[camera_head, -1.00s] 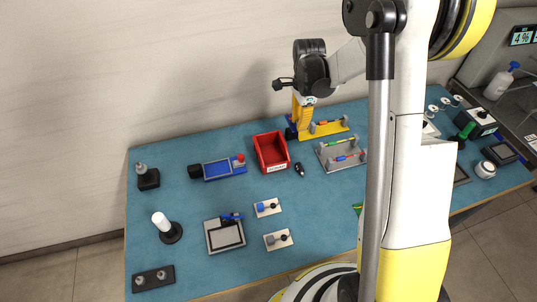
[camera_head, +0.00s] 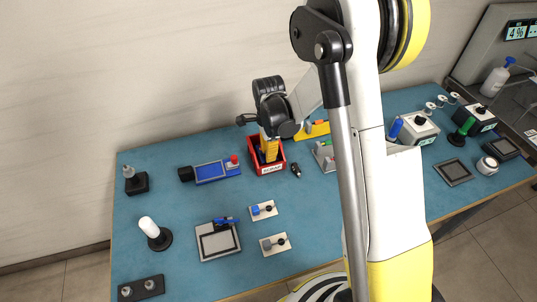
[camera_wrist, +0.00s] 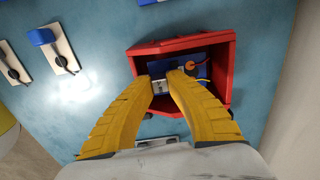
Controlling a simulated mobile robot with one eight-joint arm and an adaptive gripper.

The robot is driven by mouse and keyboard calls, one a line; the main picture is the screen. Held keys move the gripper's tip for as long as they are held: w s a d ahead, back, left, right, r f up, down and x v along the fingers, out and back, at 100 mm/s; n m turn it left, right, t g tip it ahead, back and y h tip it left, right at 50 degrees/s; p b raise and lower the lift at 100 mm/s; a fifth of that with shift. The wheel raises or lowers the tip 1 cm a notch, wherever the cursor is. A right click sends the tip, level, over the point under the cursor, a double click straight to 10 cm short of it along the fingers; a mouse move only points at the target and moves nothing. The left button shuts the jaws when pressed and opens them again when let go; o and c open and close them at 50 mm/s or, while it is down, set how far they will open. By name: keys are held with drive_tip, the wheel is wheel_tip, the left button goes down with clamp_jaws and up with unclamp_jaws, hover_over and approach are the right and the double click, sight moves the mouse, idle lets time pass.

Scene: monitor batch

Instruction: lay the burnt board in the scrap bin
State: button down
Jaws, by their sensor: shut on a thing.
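The red scrap bin (camera_head: 271,169) stands on the blue bench at the back, with a pale label on its front. It also shows in the wrist view (camera_wrist: 178,46). My yellow gripper (camera_head: 268,155) points down into the bin. In the wrist view my gripper (camera_wrist: 166,80) has its fingertips closed on a metal part of the blue board (camera_wrist: 188,67). The board lies within the bin's walls in that view. It carries an orange-red wire and a dark patch. Whether it touches the bin floor cannot be told.
A blue fixture with a red knob (camera_head: 211,171) stands left of the bin. A small dark object (camera_head: 296,171) lies close to its right. A yellow-based rack (camera_head: 314,130) and a grey rack (camera_head: 326,156) stand further right. The bench's front middle has free room.

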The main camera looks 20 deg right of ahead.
drive_tip(key=shift+f+b, duration=0.5)
drive_tip(key=shift+b, duration=0.05)
drive_tip(key=shift+f, duration=0.1)
drive_tip(key=c, duration=1.4)
unclamp_jaws()
drive_tip(key=shift+c, duration=0.2)
